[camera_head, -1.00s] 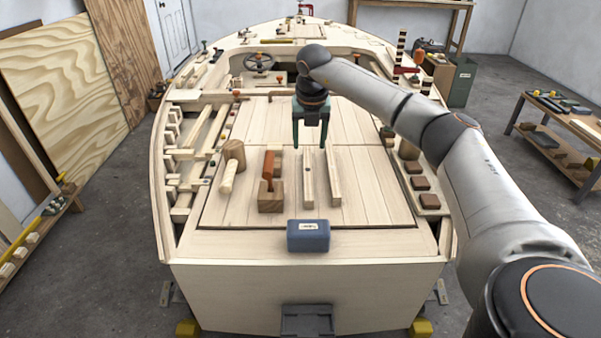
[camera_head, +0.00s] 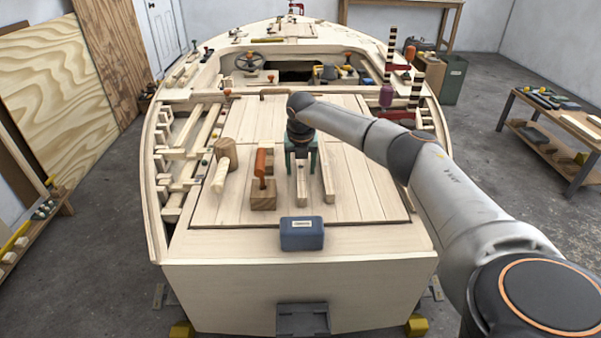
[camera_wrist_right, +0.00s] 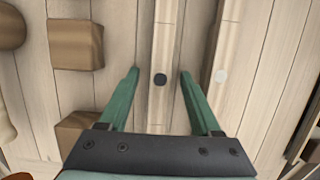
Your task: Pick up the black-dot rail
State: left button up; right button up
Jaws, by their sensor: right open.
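The black-dot rail (camera_head: 301,192) is a pale wooden strip lying lengthwise on the deck hatch. In the right wrist view the black-dot rail (camera_wrist_right: 164,35) runs between my fingers, its black dot level with the fingertips. My right gripper (camera_head: 301,166) is open over this rail, with one green finger on each side. In the wrist view my gripper (camera_wrist_right: 160,75) holds nothing; I cannot tell how high the tips are above the deck. My left gripper is not in view.
A wooden block with an orange-handled tool (camera_head: 263,198) stands left of the rail, and a mallet (camera_head: 225,155) lies farther left. A blue box (camera_head: 302,233) sits just in front of the rails. The hatch (camera_head: 370,195) is clear at the right.

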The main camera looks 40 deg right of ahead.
jog(key=shift+f, duration=0.15)
grip_shut()
dwell(0.4)
